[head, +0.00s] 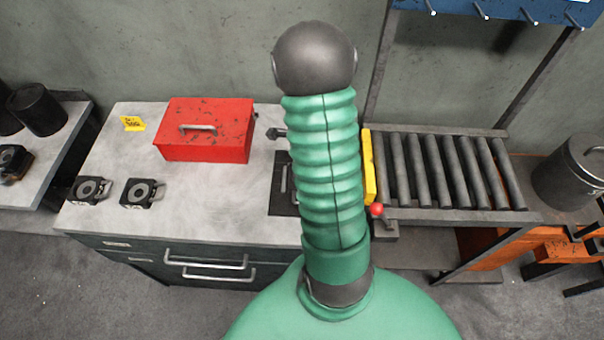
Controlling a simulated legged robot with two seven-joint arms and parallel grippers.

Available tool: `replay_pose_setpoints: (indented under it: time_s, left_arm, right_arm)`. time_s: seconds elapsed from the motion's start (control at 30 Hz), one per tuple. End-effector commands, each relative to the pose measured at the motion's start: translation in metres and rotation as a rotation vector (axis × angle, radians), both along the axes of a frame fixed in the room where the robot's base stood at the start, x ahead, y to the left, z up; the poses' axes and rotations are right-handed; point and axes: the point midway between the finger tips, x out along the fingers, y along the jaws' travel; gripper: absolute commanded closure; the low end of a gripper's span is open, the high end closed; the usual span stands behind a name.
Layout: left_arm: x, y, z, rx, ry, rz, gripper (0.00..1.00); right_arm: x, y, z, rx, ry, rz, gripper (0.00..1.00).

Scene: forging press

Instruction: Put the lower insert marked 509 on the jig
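Two dark square blocks with round metal rings, likely inserts, sit side by side at the left front of the grey worktop: a left block (90,189) and a right block (142,193). No number is legible on either, so I cannot tell which is 509. A dark flat plate with a metal handle (284,190) lies on the right part of the worktop, partly hidden by my green ribbed body part. I cannot tell whether it is the jig. Neither of my grippers is in view.
A red toolbox (207,130) stands at the back of the worktop (215,205), beside a yellow tag (133,123). A roller conveyor (450,172) and a grey pot (572,172) are right. A lower table at left bears dark containers (38,110) and another dark block (14,162).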

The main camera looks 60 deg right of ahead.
Motion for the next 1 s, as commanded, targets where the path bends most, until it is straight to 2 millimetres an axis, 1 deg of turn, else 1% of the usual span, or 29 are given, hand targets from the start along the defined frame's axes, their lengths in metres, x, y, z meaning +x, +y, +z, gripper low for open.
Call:
replay_pose_setpoints:
  time_s: [0.1,0.13,0.17,0.2,1.0]
  left_arm:
    - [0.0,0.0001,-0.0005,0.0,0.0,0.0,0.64]
    - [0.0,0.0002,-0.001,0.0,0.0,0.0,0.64]
    - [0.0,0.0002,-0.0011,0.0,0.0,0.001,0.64]
    - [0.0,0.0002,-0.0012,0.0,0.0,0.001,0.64]
    - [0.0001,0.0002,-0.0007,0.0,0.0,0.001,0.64]
  right_arm:
    - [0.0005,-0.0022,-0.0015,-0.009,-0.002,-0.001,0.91]
    - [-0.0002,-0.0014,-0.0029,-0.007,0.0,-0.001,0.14]
    - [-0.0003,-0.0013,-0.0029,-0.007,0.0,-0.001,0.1]
    - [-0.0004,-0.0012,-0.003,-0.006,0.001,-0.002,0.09]
    - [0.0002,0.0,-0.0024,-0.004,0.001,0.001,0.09]
